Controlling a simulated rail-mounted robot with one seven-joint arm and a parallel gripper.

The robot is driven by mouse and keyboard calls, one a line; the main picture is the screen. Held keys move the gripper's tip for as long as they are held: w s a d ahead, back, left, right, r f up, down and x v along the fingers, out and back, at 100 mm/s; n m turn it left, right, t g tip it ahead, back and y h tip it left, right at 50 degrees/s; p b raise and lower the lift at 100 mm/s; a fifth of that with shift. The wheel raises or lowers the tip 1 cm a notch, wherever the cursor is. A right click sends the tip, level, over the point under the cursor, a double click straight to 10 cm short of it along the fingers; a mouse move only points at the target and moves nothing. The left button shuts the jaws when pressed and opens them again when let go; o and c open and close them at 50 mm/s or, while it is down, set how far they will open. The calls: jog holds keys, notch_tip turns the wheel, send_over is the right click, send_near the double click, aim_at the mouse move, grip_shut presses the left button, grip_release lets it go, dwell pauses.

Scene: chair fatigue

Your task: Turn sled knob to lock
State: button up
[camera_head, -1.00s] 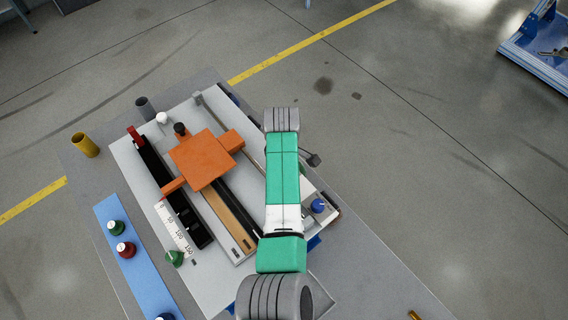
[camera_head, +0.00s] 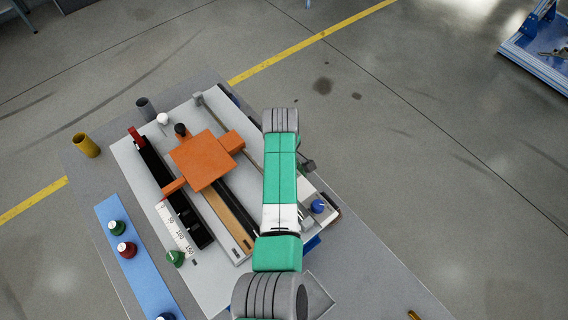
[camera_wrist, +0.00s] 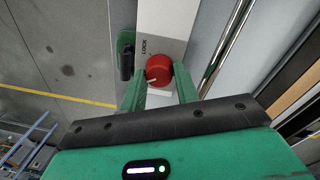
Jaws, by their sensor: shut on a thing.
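A round red knob (camera_wrist: 158,67) shows in the wrist view on a pale plate marked LOCK (camera_wrist: 145,46). A short white pointer line on the knob points to the lower left, away from the word. My gripper (camera_wrist: 159,80) is shut on the knob, with one green finger on each side of it. In the head view my arm hides this knob and the gripper. The orange sled (camera_head: 202,160) sits on the fixture with a black knob (camera_head: 181,130) at its far left corner.
A black handle on a green mount (camera_wrist: 126,58) stands close left of the knob. A blue knob (camera_head: 318,206) lies right of my arm. A blue strip (camera_head: 141,258) carries several coloured knobs. Yellow (camera_head: 86,145) and grey cups stand at the table's far left.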

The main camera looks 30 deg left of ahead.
jog(key=m, duration=0.4)
jog(key=shift+r+m+p, duration=0.1)
jog(key=shift+m+p, duration=0.2)
jog(key=shift+p, duration=0.05)
jog(key=m, duration=0.3)
jog(key=shift+a+m, duration=0.1)
jog(key=shift+m, duration=0.2)
jog(key=m, duration=0.3)
jog(key=shift+w+m+h, duration=0.1)
jog(key=shift+m+h, duration=0.2)
jog(key=shift+m+g, duration=0.3)
jog(key=shift+m, duration=1.8)
jog(key=o, duration=1)
jog(key=shift+c, duration=0.2)
